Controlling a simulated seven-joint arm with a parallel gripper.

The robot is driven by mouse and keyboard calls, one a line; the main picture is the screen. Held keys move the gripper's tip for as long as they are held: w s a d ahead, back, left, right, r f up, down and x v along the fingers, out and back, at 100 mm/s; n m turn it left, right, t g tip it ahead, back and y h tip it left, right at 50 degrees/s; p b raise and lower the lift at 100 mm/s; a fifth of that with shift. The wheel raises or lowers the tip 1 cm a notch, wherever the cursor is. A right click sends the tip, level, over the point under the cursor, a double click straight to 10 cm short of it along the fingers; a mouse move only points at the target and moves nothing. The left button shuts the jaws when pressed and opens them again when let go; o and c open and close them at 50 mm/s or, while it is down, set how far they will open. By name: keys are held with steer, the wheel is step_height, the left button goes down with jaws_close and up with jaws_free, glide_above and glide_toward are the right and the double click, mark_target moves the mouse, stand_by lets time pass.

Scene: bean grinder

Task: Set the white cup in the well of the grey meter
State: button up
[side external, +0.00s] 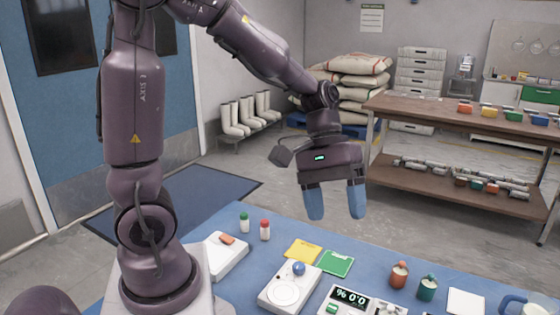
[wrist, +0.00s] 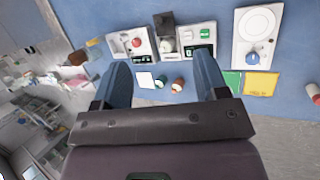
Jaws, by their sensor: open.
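The meter (side external: 350,299) is a pale box with a dark display reading "% 0.0" and a green button, at the bottom edge of the side view. It also shows in the wrist view (wrist: 197,38), near the top. Its well cannot be clearly made out. I cannot pick out the white cup with certainty in either view. My gripper (side external: 335,214) is open and empty, with two blue fingers pointing down, high above the far side of the table. Its fingers also show in the wrist view (wrist: 161,60).
A white device with a blue knob (side external: 285,290) stands left of the meter, with yellow (side external: 302,250) and green (side external: 336,263) packets behind it. A blue mug (side external: 514,304) is partly cropped.

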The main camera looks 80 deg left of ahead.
steer(key=s+a+r+m+t+y, duration=0.1)
steer(key=s+r+m+t+y, duration=0.4)
steer(key=s+r+m, duration=0.2)
steer(key=shift+s+a+r+m+y, duration=0.3)
steer(key=shift+s+a+r+y, duration=0.1)
steer(key=shift+s, duration=0.4)
stand_by(1.4)
